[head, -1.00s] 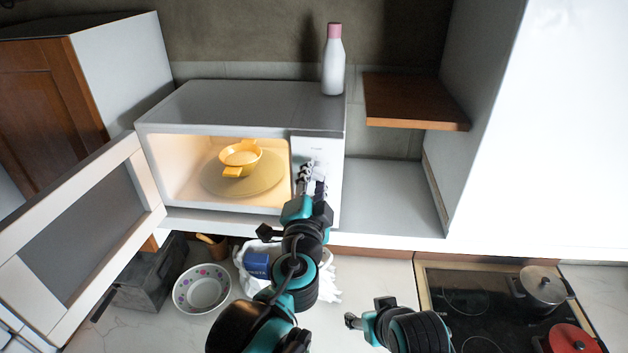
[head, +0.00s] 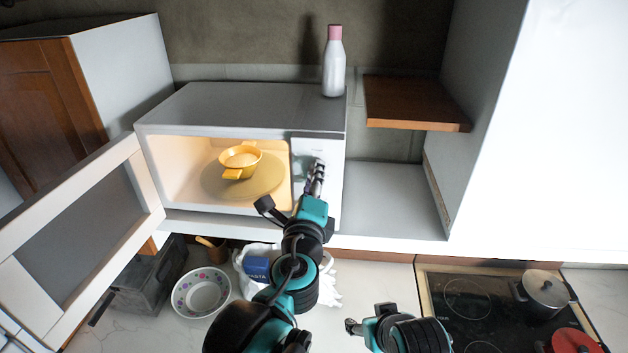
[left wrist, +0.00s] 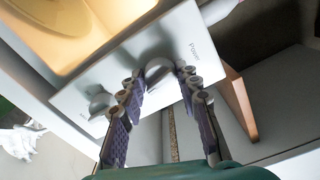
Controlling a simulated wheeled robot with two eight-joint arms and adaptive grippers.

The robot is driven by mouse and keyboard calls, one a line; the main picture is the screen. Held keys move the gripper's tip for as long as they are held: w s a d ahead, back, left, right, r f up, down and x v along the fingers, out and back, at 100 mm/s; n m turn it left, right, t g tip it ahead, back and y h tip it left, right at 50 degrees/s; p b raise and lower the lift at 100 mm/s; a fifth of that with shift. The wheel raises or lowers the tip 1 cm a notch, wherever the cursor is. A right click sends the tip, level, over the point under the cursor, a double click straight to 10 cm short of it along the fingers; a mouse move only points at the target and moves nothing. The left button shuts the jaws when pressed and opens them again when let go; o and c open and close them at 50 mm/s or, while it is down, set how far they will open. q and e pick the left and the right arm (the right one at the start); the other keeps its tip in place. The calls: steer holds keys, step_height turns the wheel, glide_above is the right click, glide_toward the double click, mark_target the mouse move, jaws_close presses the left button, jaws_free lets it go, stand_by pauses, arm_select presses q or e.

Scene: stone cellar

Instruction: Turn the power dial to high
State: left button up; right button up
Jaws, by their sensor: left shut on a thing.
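The microwave (head: 240,110) stands with its door (head: 80,230) swung open to the left. Its white control panel (head: 306,152) is at the right of the lit cavity. In the left wrist view, the power dial (left wrist: 158,69) sits beside the printed word "Power", between the fingertips of my left gripper (left wrist: 158,80), which is shut on it. A second dial (left wrist: 97,102) is on the same panel, left of the fingers. In the head view, my left gripper (head: 317,180) covers much of the panel, so the dial's setting cannot be read. My right gripper (head: 353,325) is low in the head view, its fingers unclear.
A yellow pot (head: 240,160) sits on the turntable (head: 215,185) inside. A bottle (head: 333,65) stands on the microwave's top right. A wooden shelf (head: 415,100) juts out at right. Below are a bowl (head: 200,292) and a hob (head: 465,300) with pots.

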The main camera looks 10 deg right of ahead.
arm_select(q)
steer(key=shift+m, duration=1)
steer(key=o, duration=1.2)
steer(key=shift+c, duration=0.2)
steer(key=v, duration=1.2)
